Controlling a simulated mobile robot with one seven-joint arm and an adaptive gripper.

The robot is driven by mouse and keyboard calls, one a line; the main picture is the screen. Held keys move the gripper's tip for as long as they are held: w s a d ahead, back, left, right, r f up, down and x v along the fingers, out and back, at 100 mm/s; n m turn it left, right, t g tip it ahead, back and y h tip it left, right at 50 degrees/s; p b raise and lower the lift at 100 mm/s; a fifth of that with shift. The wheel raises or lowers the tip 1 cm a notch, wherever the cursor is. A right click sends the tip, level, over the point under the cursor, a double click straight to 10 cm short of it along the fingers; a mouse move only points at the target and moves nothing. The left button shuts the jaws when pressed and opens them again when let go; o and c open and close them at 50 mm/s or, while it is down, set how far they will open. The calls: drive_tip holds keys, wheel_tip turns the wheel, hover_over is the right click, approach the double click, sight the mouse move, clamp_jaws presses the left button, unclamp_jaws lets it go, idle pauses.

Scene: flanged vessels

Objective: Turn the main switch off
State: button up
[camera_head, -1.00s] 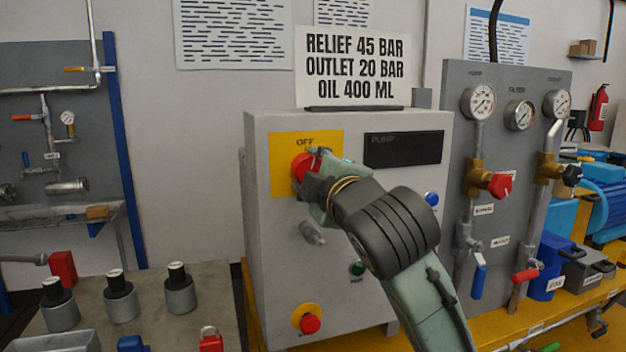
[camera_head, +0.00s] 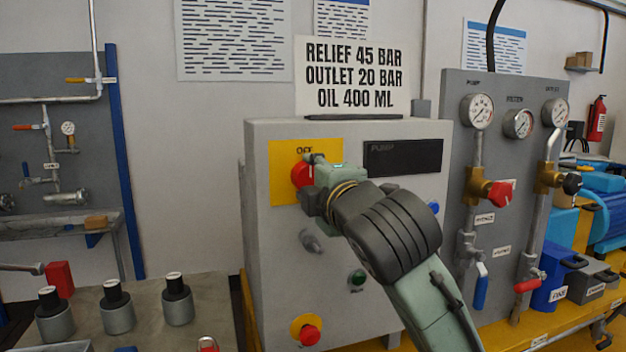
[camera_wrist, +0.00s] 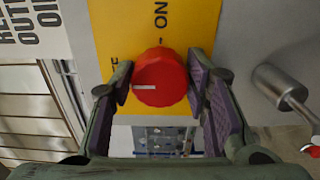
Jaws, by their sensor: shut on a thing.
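The main switch is a round red knob (camera_head: 302,174) on a yellow plate (camera_head: 282,190) on the grey cabinet's front. In the wrist view the red knob (camera_wrist: 160,77) sits between the two fingers of my gripper (camera_wrist: 159,84), which is shut on it. The knob's white mark lies on its left half there and points left, toward a partly hidden label. "ON" reads sideways above the knob. In the head view my gripper (camera_head: 314,180) reaches the knob from the right, and "OFF" shows above the knob. The fingers partly hide the knob and plate.
Below on the cabinet (camera_head: 350,290) are a grey lever (camera_head: 311,241), a green button (camera_head: 357,278) and a red stop button (camera_head: 309,334). A gauge panel (camera_head: 500,150) with valves stands close on the right. Several weights stand on a bench at the left.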

drive_tip(key=o, duration=1.2)
drive_tip(key=shift+c, duration=0.2)
drive_tip(key=v, duration=1.2)
